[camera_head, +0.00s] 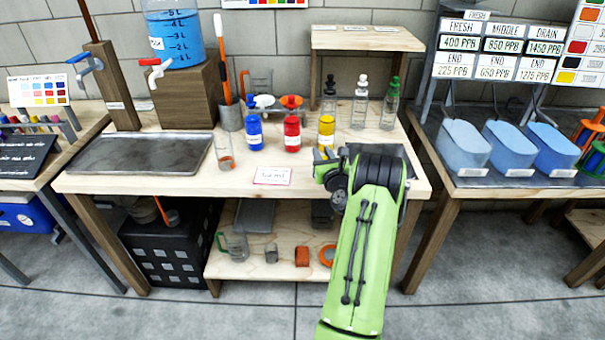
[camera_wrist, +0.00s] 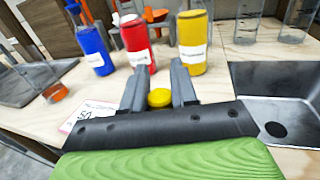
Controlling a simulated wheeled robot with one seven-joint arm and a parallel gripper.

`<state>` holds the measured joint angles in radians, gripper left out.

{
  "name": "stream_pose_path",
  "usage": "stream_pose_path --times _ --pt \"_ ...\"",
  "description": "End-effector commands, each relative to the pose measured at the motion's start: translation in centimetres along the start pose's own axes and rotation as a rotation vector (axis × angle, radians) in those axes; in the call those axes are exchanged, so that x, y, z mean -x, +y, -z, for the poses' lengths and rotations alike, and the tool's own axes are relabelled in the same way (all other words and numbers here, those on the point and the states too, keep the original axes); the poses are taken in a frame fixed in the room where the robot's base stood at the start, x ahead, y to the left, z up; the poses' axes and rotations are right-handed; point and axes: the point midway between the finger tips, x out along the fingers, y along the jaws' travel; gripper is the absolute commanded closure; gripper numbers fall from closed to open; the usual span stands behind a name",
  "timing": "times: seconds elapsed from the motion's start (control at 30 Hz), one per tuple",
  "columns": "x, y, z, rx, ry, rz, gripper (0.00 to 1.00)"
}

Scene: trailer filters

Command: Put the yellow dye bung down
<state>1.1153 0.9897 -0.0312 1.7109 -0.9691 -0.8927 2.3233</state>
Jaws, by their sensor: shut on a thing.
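The yellow dye bung (camera_wrist: 159,98) shows in the wrist view as a small round yellow piece between the two fingers of my gripper (camera_wrist: 158,85). The gripper is shut on it, in front of the dye bottles. In the head view my green arm hides most of the gripper (camera_head: 325,155). The yellow dye bottle (camera_head: 326,131) stands upright just beyond the gripper; it also shows in the wrist view (camera_wrist: 193,45). I cannot tell whether the bung touches the bench top.
A red bottle (camera_head: 292,133) and a blue bottle (camera_head: 254,132) stand left of the yellow one. A sink basin (camera_wrist: 285,95) lies right of my gripper. A card (camera_head: 272,176) lies near the bench (camera_head: 150,184) front edge. A glass with orange liquid (camera_head: 224,155) stands further left.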

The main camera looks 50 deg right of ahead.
Motion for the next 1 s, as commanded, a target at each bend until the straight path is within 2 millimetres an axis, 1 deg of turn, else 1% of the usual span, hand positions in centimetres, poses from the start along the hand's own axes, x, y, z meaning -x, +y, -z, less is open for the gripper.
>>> stream_pose_path --times 0.03,0.17,0.23,0.3,0.5,0.63,0.67,0.8,1.0 --pt "0.0 0.0 1.0 0.000 -0.001 -0.001 1.00" --pt "0.0 0.0 2.6 0.000 -0.002 0.000 1.00" --pt "0.0 0.0 4.1 0.000 0.000 -0.001 1.00" --pt "0.0 0.0 5.0 0.001 0.000 -0.002 1.00" --pt "0.0 0.0 4.8 0.001 -0.003 -0.001 1.00" --pt "0.0 0.0 5.2 0.001 -0.002 -0.001 1.00" --pt "0.0 0.0 5.2 0.001 -0.002 -0.001 0.69" --pt "0.0 0.0 5.1 0.001 -0.002 -0.001 0.48" --pt "0.0 0.0 5.0 0.001 -0.002 -0.001 0.47"
